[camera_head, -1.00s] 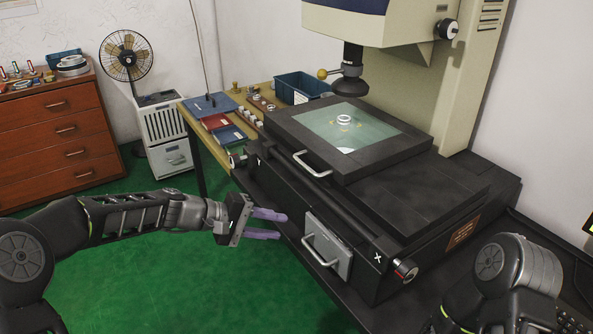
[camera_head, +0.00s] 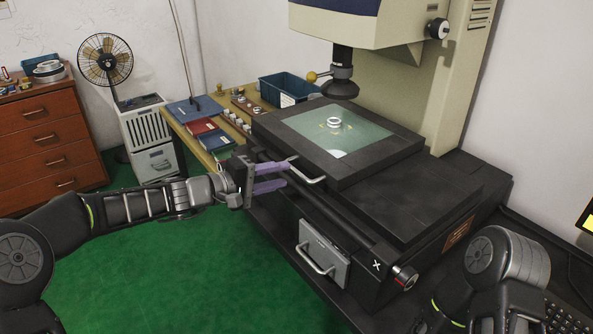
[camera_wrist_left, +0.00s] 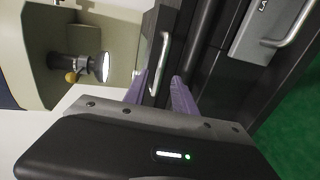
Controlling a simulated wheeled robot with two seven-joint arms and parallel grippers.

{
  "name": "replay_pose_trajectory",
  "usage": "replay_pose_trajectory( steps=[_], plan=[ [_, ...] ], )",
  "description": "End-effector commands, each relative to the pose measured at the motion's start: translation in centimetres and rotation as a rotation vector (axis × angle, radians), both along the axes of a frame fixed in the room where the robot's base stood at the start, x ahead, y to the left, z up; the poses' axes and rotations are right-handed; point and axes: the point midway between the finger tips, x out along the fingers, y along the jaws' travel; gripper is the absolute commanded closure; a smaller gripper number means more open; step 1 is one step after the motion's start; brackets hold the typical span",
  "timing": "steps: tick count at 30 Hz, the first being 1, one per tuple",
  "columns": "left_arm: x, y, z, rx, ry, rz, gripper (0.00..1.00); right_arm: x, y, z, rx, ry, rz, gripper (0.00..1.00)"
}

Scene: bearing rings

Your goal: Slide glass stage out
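The glass stage is a pale green glass plate (camera_head: 365,133) in a dark square frame (camera_head: 350,177) on the measuring machine, with a silver ring (camera_head: 334,123) lying on the glass. A metal bar handle (camera_head: 312,181) is on the frame's front left side; it also shows in the left wrist view (camera_wrist_left: 162,62). My left gripper (camera_head: 285,174) is open, its two purple fingers spread and pointing at this handle. In the left wrist view the fingertips (camera_wrist_left: 162,78) lie either side of the handle's near end; contact cannot be told. My right gripper is out of view.
A second handle (camera_head: 317,264) on a grey panel sits lower on the machine's front. The machine's optical head (camera_head: 340,75) hangs above the glass. A side table with a blue bin (camera_head: 288,92) stands behind. Green floor (camera_head: 170,270) is free at the front left.

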Motion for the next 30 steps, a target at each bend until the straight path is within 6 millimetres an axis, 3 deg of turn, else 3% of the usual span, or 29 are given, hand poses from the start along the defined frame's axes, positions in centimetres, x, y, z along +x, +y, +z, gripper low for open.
replay_pose_trajectory(
  steps=[9, 21, 30],
  plan=[
    [2.7, -3.9, -0.9, 0.000, 0.000, -0.002, 0.68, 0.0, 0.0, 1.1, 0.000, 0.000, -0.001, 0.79],
    [3.3, -4.6, -1.2, 0.000, 0.000, 0.000, 0.68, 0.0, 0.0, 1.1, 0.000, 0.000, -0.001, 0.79],
    [3.3, -4.6, -1.2, 0.000, 0.000, 0.000, 0.92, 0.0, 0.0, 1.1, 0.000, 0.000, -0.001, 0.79]
  ],
)
